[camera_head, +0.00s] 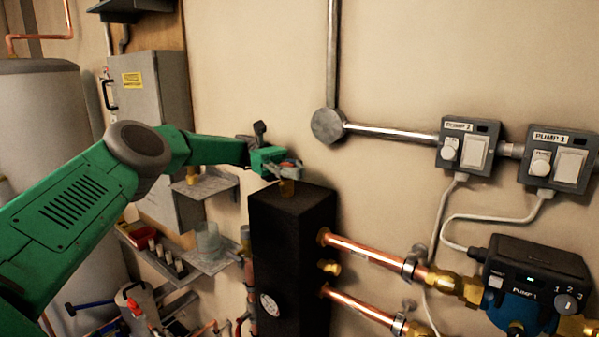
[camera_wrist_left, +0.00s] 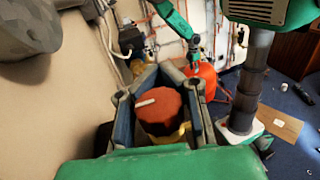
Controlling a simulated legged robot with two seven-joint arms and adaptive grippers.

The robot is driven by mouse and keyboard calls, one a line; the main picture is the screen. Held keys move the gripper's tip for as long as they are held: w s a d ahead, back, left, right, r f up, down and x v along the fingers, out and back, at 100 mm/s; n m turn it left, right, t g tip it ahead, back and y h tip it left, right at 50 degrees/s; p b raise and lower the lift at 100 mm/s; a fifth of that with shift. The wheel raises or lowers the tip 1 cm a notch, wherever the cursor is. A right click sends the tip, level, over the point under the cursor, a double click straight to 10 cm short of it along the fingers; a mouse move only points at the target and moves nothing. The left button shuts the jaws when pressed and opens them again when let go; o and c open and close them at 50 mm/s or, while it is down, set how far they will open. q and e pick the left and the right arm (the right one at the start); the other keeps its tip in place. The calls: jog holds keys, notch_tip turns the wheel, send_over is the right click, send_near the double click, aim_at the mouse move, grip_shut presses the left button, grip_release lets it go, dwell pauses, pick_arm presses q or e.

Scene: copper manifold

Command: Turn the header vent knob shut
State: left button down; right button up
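The header vent knob (camera_wrist_left: 160,108) is red with a white mark on top and fills the space between my left gripper's fingers in the left wrist view. My left gripper (camera_head: 290,168) is over the top of the black header block (camera_head: 292,235), with its fingers on both sides of the knob; I cannot tell whether they press on it. A brass stub (camera_head: 287,188) shows under the gripper in the head view, where the fingers mostly hide the knob. My right gripper (camera_wrist_left: 193,60) is small in the left wrist view, far from the knob; its opening is unclear.
Copper pipes (camera_head: 370,254) leave the header block to the right. A pump (camera_head: 525,285) and switch boxes (camera_head: 468,147) are farther right. A grey shelf (camera_head: 205,184) and a cabinet (camera_head: 150,110) stand left. A red vessel (camera_wrist_left: 205,82) shows beyond the fingers.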

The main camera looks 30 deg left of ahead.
pick_arm(q)
jog(key=shift+w+a+r, duration=0.1)
jog(key=shift+a+r, duration=0.1)
dwell(0.7)
